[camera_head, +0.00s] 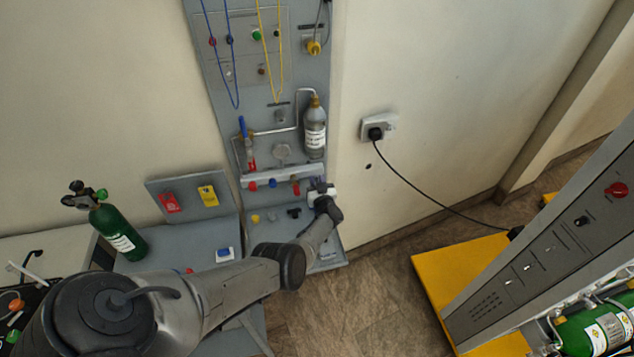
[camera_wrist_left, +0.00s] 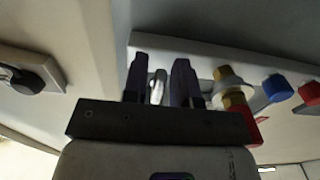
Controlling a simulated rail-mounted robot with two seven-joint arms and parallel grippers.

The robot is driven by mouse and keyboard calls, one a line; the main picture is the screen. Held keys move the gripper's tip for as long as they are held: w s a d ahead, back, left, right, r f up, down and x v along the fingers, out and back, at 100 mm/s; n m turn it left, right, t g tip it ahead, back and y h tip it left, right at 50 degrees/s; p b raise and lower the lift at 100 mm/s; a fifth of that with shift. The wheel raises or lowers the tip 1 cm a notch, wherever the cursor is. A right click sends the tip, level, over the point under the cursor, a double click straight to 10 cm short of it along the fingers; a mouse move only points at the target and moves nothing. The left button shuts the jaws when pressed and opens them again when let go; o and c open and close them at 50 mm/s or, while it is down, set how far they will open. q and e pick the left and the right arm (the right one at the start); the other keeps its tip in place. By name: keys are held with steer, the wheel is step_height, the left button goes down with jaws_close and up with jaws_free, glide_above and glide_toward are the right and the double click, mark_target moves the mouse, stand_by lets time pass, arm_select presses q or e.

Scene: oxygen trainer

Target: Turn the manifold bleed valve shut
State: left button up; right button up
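The manifold (camera_head: 270,177) is a pale horizontal bar low on the grey wall panel, with red and blue knobs along it. My left gripper (camera_head: 320,188) is at its right end. In the left wrist view, the two dark fingers of my left gripper (camera_wrist_left: 160,82) stand apart on either side of a small silver piece (camera_wrist_left: 157,88) at the manifold's end, likely the bleed valve handle. A gap shows beside the piece; contact is not clear. In the head view my gripper hides this piece. My right gripper is not in view.
Beside the fingers is a brass fitting (camera_wrist_left: 235,98) with a red part, then a blue knob (camera_wrist_left: 278,88) and a red knob (camera_wrist_left: 309,93). A grey cylinder (camera_head: 314,130) hangs above the manifold. A wall socket (camera_head: 379,127) is to the right. A green cylinder (camera_head: 118,233) stands left.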

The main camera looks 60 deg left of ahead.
arm_select(q)
steer(key=shift+o, duration=0.9)
steer(key=shift+d, duration=0.15)
steer(key=p+v, duration=0.4)
steer(key=v, duration=0.9)
steer(key=shift+s+d+p, duration=0.15)
steer(key=shift+d+p, duration=0.1)
steer(key=shift+p, duration=0.15)
